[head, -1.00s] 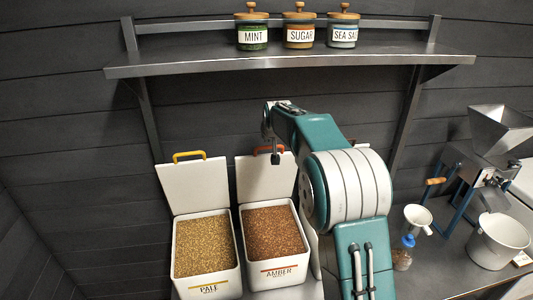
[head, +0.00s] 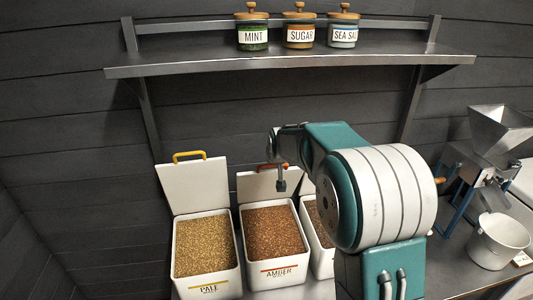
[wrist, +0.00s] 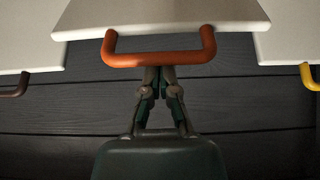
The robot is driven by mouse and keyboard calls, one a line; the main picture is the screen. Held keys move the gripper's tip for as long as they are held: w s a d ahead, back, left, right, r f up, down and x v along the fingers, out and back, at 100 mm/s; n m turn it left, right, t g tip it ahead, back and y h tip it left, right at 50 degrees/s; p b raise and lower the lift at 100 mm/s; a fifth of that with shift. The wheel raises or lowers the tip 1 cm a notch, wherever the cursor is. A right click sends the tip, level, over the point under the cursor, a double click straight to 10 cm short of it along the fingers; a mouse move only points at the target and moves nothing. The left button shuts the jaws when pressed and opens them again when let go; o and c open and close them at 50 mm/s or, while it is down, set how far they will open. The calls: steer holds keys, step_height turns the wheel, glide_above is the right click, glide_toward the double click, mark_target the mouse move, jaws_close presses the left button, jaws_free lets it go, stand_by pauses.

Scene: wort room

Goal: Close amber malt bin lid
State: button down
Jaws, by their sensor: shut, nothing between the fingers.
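The amber malt bin (head: 272,278) is a white box labelled AMBER, full of reddish-brown grain. Its white lid (head: 255,187) is open, hinged at the bin's back edge, with an orange handle (head: 262,170) on its top edge. The lid also shows in the wrist view (wrist: 160,14), with the orange handle (wrist: 160,58) across the middle. My gripper (head: 281,187) hangs beside the handle, in front of the lid in the head view. In the wrist view my gripper (wrist: 160,75) is shut and empty, its tips right at the handle bar; whether they touch is unclear.
The pale malt bin (head: 205,285) stands open at left, its yellow-handled lid (head: 192,186) upright. A third open bin (head: 320,240) at right is partly behind my arm. A shelf (head: 290,60) with jars hangs above. A grain mill (head: 490,160) and white bucket (head: 498,240) stand at right.

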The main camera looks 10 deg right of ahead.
steer(key=s+f, duration=1.3)
steer(key=f, duration=0.2)
steer(key=shift+s+f, duration=0.25)
stand_by(0.8)
step_height(320, 180, up, 8)
stand_by(0.7)
steer(key=shift+r, duration=0.1)
steer(key=s+r+g, duration=0.1)
steer(key=s+r, duration=0.3)
steer(key=s, duration=0.5)
steer(key=s+r+g, duration=0.1)
steer(key=s+r, duration=0.3)
steer(key=s, duration=0.5)
steer(key=s+r+g, duration=0.1)
steer(key=s+r, duration=0.3)
steer(key=s, duration=0.6)
steer(key=shift+r, duration=0.3)
